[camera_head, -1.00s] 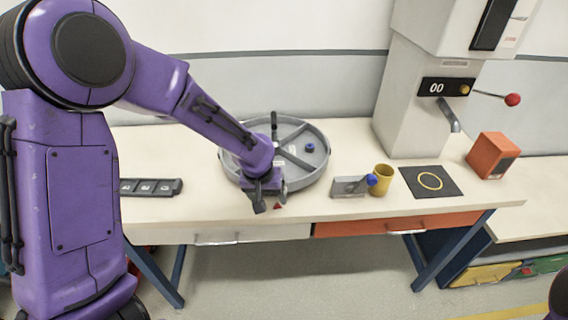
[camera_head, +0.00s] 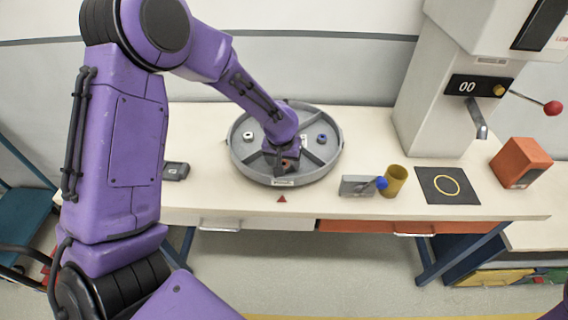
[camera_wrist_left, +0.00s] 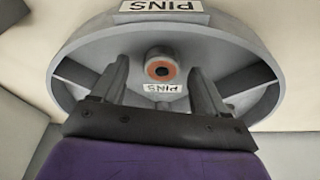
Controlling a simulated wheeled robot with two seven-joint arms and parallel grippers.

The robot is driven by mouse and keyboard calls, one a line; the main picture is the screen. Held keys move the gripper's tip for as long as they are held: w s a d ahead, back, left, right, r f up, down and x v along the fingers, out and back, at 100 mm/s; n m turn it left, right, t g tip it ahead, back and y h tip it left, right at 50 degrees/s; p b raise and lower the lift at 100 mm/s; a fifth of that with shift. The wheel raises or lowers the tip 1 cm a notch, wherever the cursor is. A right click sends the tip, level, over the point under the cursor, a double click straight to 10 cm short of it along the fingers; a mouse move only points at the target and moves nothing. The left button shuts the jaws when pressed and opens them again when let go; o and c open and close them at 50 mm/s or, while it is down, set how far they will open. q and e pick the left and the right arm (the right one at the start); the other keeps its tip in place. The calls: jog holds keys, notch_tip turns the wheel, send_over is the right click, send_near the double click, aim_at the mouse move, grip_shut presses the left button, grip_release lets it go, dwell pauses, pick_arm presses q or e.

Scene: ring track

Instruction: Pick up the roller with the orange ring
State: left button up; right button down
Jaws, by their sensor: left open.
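The roller with the orange ring (camera_wrist_left: 161,69) stands in the front compartment of the round grey tray (camera_wrist_left: 85,40), beside a small PINS label. My left gripper (camera_wrist_left: 160,84) is open, one finger on each side of the roller with gaps showing. In the head view the left gripper (camera_head: 284,164) points down into the front of the tray (camera_head: 243,168) and partly hides the roller. A roller with a blue top (camera_head: 322,138) sits in the right compartment, and a pale-ringed roller (camera_head: 248,136) in the left one. My right gripper is out of view.
Right of the tray stand a grey block with a blue knob (camera_head: 358,186), a yellow cup (camera_head: 395,181) and a black mat with a yellow ring (camera_head: 447,186). A press (camera_head: 450,90) and an orange box (camera_head: 526,161) are beyond. Tray dividers flank the gripper.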

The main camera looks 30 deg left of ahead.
pick_arm(q)
jog(key=shift+w+a+f, duration=0.1)
jog(key=shift+a+f, duration=0.05)
jog(key=shift+f, duration=0.3)
jog(key=shift+r, duration=0.1)
jog(key=c, duration=1.2)
jog(key=shift+c, duration=0.2)
